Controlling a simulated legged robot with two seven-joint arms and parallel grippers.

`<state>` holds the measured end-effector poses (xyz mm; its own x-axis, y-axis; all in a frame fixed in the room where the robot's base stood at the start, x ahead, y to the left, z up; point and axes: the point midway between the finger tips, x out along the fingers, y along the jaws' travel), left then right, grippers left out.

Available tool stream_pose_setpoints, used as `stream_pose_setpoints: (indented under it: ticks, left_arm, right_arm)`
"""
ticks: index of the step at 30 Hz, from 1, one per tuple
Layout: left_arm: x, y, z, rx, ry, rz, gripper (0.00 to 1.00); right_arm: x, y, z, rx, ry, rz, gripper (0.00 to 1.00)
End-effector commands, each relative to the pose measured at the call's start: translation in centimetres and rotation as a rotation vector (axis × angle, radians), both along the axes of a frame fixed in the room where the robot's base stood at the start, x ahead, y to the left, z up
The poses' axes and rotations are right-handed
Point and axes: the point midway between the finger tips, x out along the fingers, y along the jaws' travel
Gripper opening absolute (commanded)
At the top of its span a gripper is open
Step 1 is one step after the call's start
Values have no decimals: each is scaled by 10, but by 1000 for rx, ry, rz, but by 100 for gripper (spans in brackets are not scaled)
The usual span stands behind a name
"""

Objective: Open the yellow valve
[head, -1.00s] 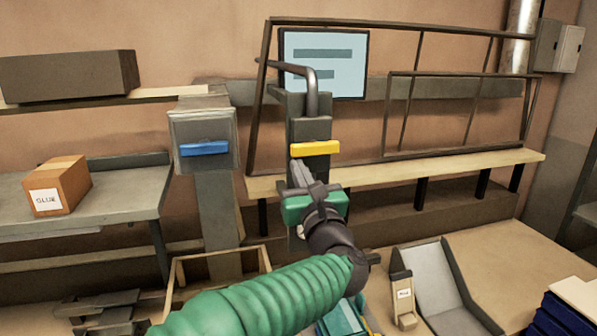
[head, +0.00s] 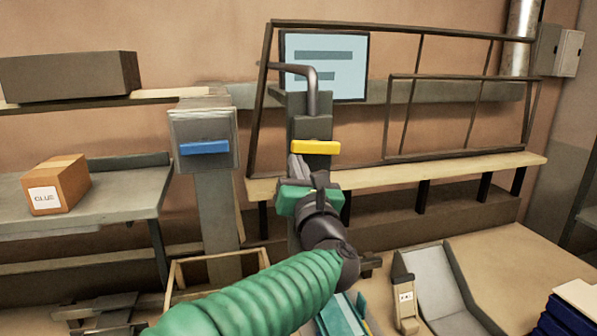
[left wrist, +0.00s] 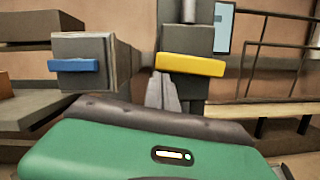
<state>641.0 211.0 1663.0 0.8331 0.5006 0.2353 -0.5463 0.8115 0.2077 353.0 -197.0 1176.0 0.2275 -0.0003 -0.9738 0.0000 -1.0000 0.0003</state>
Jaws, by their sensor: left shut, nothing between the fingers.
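The yellow valve (head: 315,147) is a flat horizontal bar on the front of a dark grey post with a bent pipe on top. It also shows in the left wrist view (left wrist: 190,65), level and just beyond my fingertips. My left gripper (head: 297,160) is shut and empty, its fingers pointing up just below the left part of the yellow bar. In the left wrist view the fingertips (left wrist: 161,76) lie under the bar's left end; I cannot tell whether they touch it. My right gripper is in neither view.
A blue bar (head: 204,148) sits on a grey box left of the post. A glue box (head: 57,185) stands on the left shelf. A metal frame (head: 458,73) and a wooden bench (head: 440,168) are at right. A wooden crate (head: 218,264) lies below.

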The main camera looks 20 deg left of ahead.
Motion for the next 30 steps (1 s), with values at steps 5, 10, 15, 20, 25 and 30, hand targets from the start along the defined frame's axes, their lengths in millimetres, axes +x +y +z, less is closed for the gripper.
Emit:
stream_pose_setpoints:
  ticks: [5,10,15,20,25,30]
  left_arm:
    - [-2,2,6,98,61,1,0]
    - [-4,5,16,228,150,1,0]
    - [-4,5,27,363,242,0,0]
    - [-3,5,37,490,328,-1,0]
    - [-2,3,45,623,417,-2,0]
    - [0,1,51,728,489,-2,0]
  right_arm:
    - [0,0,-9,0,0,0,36]
    - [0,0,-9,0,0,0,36]
    - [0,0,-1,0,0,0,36]
    - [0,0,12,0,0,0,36]
    - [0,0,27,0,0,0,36]
    - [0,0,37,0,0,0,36]
